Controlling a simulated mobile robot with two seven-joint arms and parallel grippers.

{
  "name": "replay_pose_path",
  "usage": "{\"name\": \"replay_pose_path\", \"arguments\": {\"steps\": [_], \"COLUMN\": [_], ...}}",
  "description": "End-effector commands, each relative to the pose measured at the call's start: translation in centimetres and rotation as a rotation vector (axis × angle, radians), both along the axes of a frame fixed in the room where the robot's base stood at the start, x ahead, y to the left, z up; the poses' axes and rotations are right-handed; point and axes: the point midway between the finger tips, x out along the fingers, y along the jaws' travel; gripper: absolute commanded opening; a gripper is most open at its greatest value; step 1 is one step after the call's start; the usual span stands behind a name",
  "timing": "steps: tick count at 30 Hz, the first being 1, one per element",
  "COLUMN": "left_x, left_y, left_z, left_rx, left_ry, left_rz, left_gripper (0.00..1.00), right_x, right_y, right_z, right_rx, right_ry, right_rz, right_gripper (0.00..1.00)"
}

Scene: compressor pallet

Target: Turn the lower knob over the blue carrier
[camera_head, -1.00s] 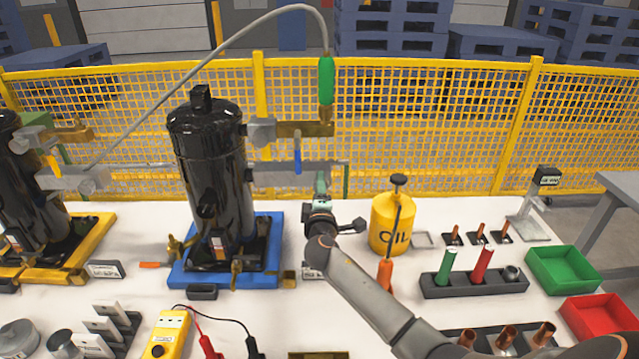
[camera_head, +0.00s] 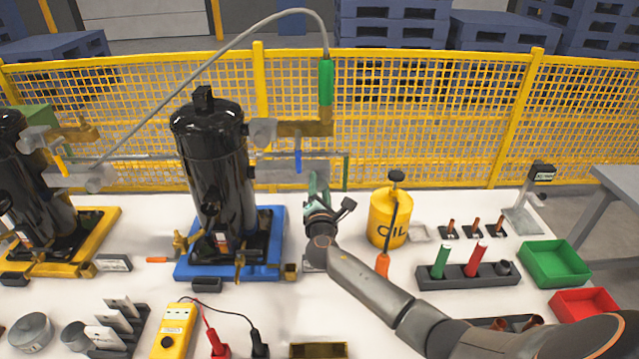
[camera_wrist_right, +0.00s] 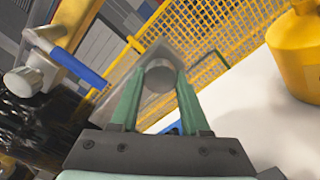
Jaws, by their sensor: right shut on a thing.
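The black compressor (camera_head: 212,150) stands on the blue carrier (camera_head: 274,222). A grey panel (camera_head: 300,172) with a blue lever (camera_head: 298,160) is over the carrier's right side. My right gripper (camera_head: 318,180) is at the lower right of this panel. In the right wrist view, its green fingers (camera_wrist_right: 158,85) are shut on a grey round knob (camera_wrist_right: 159,79), which sits at their tips in front of the panel. In the head view the gripper hides the knob. My left gripper is not in view.
A yellow oil can (camera_head: 388,222) stands close to the right of my right gripper. A hose with a green fitting (camera_head: 326,82) hangs above. A yellow mesh fence (camera_head: 430,120) closes off the back. A yellow meter (camera_head: 174,330) lies in front.

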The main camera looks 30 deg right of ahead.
Motion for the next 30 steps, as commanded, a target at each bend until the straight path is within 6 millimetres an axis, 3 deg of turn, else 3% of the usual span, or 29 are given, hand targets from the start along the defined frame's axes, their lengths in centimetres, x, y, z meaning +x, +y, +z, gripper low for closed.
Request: {"name": "replay_pose_path", "arguments": {"steps": [20, 21, 28, 30], "left_x": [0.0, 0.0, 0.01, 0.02], "left_y": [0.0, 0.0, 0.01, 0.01], "left_z": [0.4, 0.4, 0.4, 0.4], "left_rx": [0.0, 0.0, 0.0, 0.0], "left_ry": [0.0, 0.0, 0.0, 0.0], "left_rz": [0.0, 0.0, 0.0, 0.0], "left_gripper": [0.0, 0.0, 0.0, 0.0], "right_x": [-0.04, -0.04, -0.03, -0.02], "right_y": [-0.03, -0.03, -0.02, -0.02], "right_z": [-0.11, -0.11, -0.07, -0.07], "right_rx": [-0.058, -0.058, -0.058, -0.058], "right_ry": [0.037, 0.037, 0.036, 0.036], "right_rz": [-0.001, -0.001, -0.001, -0.001], "right_gripper": [0.0, 0.47, 0.73, 0.76]}}
